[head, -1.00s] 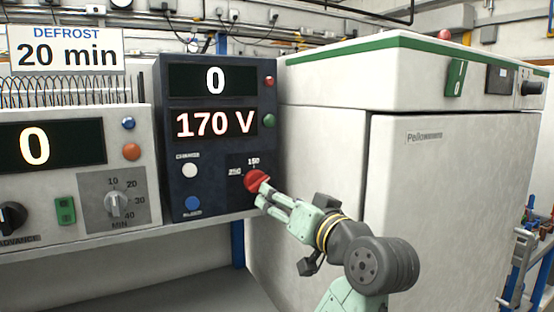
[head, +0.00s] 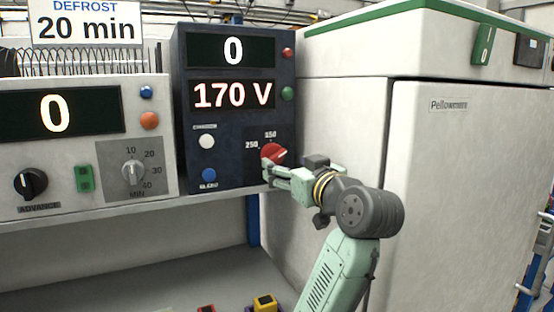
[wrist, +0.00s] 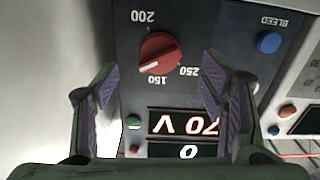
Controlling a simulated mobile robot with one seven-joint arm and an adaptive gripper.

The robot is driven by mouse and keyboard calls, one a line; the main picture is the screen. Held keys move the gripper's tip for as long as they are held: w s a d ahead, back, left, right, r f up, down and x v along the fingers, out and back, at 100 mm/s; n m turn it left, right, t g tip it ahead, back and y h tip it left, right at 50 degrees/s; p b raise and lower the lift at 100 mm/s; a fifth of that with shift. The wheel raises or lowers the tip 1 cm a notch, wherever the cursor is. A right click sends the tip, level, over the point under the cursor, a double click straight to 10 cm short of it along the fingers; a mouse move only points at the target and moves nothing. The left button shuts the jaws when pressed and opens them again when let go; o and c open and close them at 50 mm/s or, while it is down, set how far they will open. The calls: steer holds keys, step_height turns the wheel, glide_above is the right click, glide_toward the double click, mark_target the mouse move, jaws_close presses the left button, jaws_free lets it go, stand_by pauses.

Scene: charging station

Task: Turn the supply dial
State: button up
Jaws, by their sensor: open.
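The red supply dial (head: 272,153) is on the lower right of the dark blue panel (head: 232,116), by the marks 150 and 250. The panel's displays read 0 and 170 V. In the wrist view the dial (wrist: 160,53) shows upside down, its white pointer lying near the 150 mark; a 200 mark also shows. My gripper (head: 272,172) is in front of the dial's lower side in the head view. In the wrist view my gripper (wrist: 150,85) is open and empty, its fingers apart, with the dial beyond the gap. I cannot tell whether a finger touches the dial.
A white unit (head: 80,130) with an ADVANCE knob and a MIN timer stands left of the panel. A large white cabinet (head: 440,180) stands close on the right. A shelf runs under the panels. Red and yellow-black items (head: 264,303) lie low down.

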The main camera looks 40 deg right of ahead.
mark_target(277, 159)
steer(key=x, duration=0.6)
steer(key=shift+w+d+p, duration=0.1)
steer(key=shift+w+p, duration=0.05)
steer(key=shift+p, duration=0.2)
steer(key=c, duration=1.2)
steer(key=shift+m, duration=0.3)
steer(key=shift+m+p, duration=0.7)
steer(key=shift+m, duration=1.9)
